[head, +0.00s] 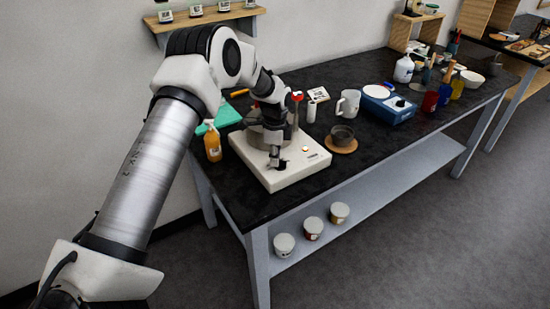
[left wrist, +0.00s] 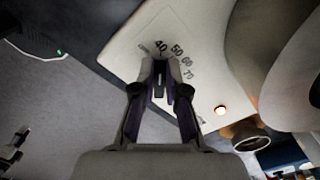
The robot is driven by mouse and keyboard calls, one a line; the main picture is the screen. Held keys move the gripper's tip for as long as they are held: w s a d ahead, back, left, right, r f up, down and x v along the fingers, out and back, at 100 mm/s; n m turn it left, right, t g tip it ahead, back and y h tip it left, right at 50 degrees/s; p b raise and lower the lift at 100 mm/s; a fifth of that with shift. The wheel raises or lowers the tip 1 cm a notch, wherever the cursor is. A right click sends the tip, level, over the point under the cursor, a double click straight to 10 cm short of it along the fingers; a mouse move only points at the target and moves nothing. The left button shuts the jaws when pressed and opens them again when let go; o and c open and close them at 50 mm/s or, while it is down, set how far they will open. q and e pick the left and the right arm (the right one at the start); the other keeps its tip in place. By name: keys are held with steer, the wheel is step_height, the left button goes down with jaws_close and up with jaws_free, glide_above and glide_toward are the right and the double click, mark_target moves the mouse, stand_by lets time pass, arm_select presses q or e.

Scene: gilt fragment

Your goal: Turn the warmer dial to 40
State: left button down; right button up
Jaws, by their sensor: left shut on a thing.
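The white warmer (head: 290,176) sits at the near left of the black table, with a grey pot (head: 262,137) on top. My left gripper (head: 277,164) reaches down to its front part. In the left wrist view the gripper (left wrist: 160,76) is shut on the dial, which is mostly hidden between the fingertips. Printed numbers 40, 50, 60 and 70 curve around it on the warmer's face (left wrist: 130,45). The 40 is straight beyond the fingertips; I cannot make out the pointer clearly. A small light (left wrist: 220,110) glows orange. My right gripper is not in view.
An orange bottle (head: 212,143) stands left of the warmer. To its right are a dark bowl on a round cork mat (head: 341,147), a white mug (head: 348,103) and a blue device (head: 388,106). Several jars stand on the lower shelf (head: 400,168).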

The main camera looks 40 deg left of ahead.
arm_select(q)
steer(key=shift+f, duration=0.1)
steer(key=c, duration=1.2)
jaws_free()
step_height(320, 180, up, 12)
steer(key=shift+f, duration=0.1)
